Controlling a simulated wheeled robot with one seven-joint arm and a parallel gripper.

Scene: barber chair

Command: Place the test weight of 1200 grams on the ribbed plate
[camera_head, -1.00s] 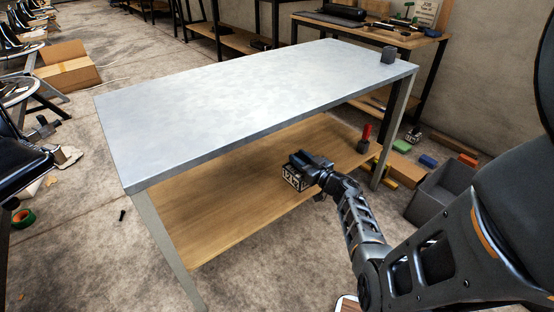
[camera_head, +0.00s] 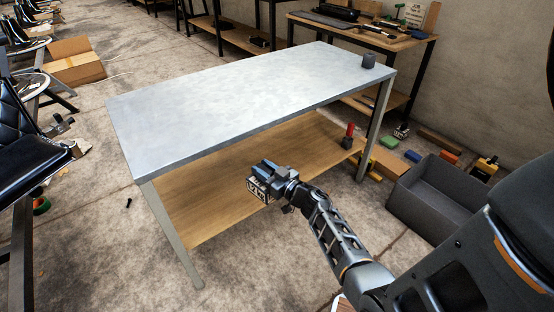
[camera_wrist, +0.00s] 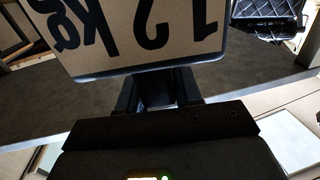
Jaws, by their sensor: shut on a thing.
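My gripper (camera_head: 265,177) is shut on the test weight (camera_head: 257,189), a small block with a pale, dark-lettered face. It holds the block in the air in front of the steel table. In the wrist view the weight (camera_wrist: 140,35) fills the top, its label reading 1.2 kg upside down, between my gripper's dark fingers (camera_wrist: 158,88). I cannot pick out the ribbed plate for certain. A dark, ridged part (camera_wrist: 268,22) shows at the top right of the wrist view. In the head view a barber chair (camera_head: 30,155) stands at the left, partly cut off.
The steel table (camera_head: 240,90) is bare except for a dark grey block (camera_head: 368,61) at its far right corner. A wooden shelf (camera_head: 220,205) lies below it. A grey bin (camera_head: 430,190) stands at the right. Floor between chair and table is mostly clear.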

